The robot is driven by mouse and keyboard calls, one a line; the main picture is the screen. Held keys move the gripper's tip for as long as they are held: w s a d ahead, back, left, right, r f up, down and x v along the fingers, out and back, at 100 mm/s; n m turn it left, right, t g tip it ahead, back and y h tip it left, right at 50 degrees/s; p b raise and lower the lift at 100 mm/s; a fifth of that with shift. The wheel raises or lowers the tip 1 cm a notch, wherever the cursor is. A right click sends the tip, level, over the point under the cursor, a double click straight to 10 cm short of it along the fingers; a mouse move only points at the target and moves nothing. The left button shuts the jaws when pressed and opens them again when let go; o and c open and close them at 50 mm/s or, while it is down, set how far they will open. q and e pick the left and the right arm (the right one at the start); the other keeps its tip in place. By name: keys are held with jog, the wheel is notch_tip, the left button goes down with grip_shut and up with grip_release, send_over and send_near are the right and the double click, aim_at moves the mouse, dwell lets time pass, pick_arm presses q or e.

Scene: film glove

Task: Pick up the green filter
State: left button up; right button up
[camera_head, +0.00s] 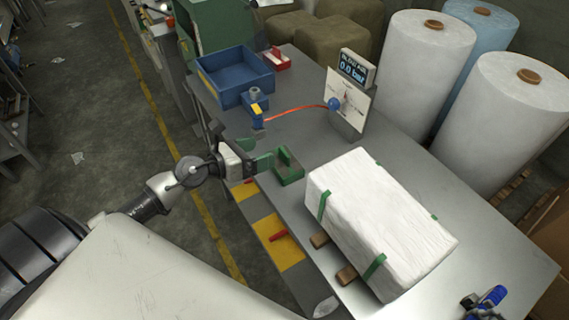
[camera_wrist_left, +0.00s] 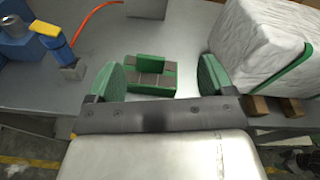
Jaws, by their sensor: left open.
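The green filter (camera_head: 288,168) is a small green block with a raised green ridge. It sits on the grey table, left of the white wrapped bale. In the left wrist view the filter (camera_wrist_left: 150,76) shows grey-brown patches around its ridge. My left gripper (camera_head: 268,162) is open, with green fingers, at the table's left edge beside the filter. In the left wrist view the gripper's fingers (camera_wrist_left: 162,66) stand apart, with the filter ahead between them. I cannot tell whether a finger touches it. My right gripper is not in view.
The white bale (camera_head: 375,220) with green straps rests on brown wood blocks close to the filter's right. Behind stand a blue-yellow fitting (camera_head: 257,110) with an orange hose, a gauge panel (camera_head: 348,100) and a blue bin (camera_head: 236,77). A blue-black item (camera_head: 490,299) is at lower right.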

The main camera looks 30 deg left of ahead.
aim_at(283, 152)
pick_arm(q)
jog(key=w+f+m, duration=0.1)
jog(key=w+f+m+g+p, duration=0.1)
jog(key=w+f, duration=0.1)
jog(key=w+d+f+m+g, duration=0.1)
jog(key=shift+w+f+y, duration=0.15)
jog(key=shift+f+y, duration=0.05)
jog(key=shift+y, duration=0.1)
jog(key=shift+w+d+p, duration=0.15)
jog(key=shift+w+p, duration=0.1)
jog(key=shift+p, duration=0.1)
jog(key=p+x, duration=0.1)
jog(key=x, duration=0.3)
jog(key=shift+d+f, duration=0.1)
jog(key=shift+d, duration=0.05)
jog(key=shift+w+f, duration=0.15)
jog(key=shift+c, duration=0.6)
jog(key=c, duration=0.9)
jog(key=shift+c, duration=0.2)
